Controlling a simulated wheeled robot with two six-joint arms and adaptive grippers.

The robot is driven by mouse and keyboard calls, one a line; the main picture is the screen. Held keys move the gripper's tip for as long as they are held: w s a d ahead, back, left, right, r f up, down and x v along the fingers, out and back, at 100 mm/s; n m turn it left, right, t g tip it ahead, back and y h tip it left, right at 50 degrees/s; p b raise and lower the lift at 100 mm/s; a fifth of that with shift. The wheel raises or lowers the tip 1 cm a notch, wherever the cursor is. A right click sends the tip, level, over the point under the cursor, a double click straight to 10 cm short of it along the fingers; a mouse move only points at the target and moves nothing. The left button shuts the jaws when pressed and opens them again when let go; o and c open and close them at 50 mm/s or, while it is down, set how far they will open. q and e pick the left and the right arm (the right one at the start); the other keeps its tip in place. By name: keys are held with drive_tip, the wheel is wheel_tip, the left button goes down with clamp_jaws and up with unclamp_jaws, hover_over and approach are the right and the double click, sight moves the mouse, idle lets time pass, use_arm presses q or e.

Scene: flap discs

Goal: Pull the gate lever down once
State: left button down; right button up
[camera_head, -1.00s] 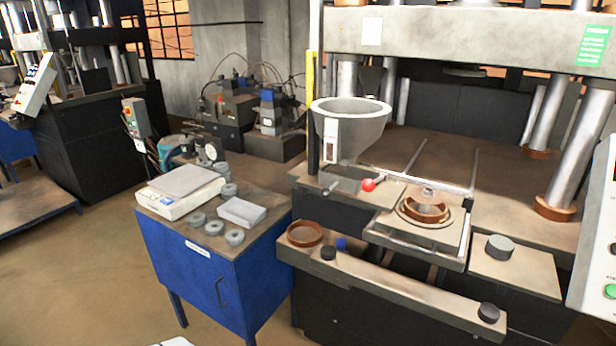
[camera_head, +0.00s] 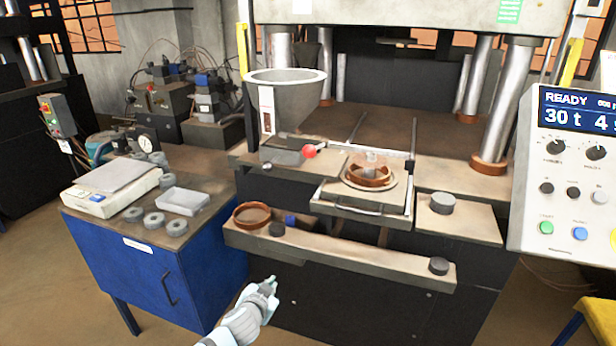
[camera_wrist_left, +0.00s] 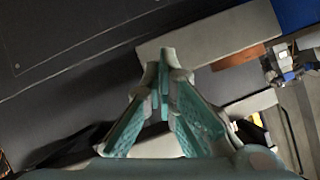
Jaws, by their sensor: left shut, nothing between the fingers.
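The gate lever's red ball knob (camera_head: 309,151) shows in the head view, in front of and just below the grey hopper (camera_head: 294,106) on the press. The lever's tilt is hard to tell at this size. My left gripper (camera_head: 270,284) is low in the head view, below and left of the knob, in front of the press and well apart from the lever. It is shut and empty. In the left wrist view its teal-padded fingers (camera_wrist_left: 165,57) meet at the tips over dark press panels; the knob is not visible there. My right gripper is not in view.
A front ledge (camera_head: 340,259) with a brown ring (camera_head: 252,215) juts out between my left gripper and the lever. A blue cabinet (camera_head: 205,281) holding a scale (camera_head: 110,190) stands left. A sliding tray (camera_head: 362,204) is right of the knob. A control panel (camera_head: 572,190) hangs at right.

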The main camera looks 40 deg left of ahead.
use_arm(q)
drive_tip(key=w+r+t, duration=0.1)
drive_tip(key=r, duration=0.2)
drive_tip(key=w+r+t, duration=0.1)
drive_tip(key=r, duration=0.3)
drive_tip(key=w+r+b, duration=0.1)
drive_tip(key=r, duration=0.2)
drive_tip(key=shift+w+d+r+t+y, duration=0.1)
drive_tip(key=shift+w+r+t+y, duration=0.05)
drive_tip(key=shift+w+t+y, duration=0.25)
wheel_tip(320, 180, up, 30)
drive_tip(key=t+b, duration=0.3)
drive_tip(key=t, duration=0.6)
hover_over(282, 246)
drive_tip(key=s+d, duration=0.7)
drive_tip(key=d, duration=0.4)
drive_tip(key=shift+s, duration=0.1)
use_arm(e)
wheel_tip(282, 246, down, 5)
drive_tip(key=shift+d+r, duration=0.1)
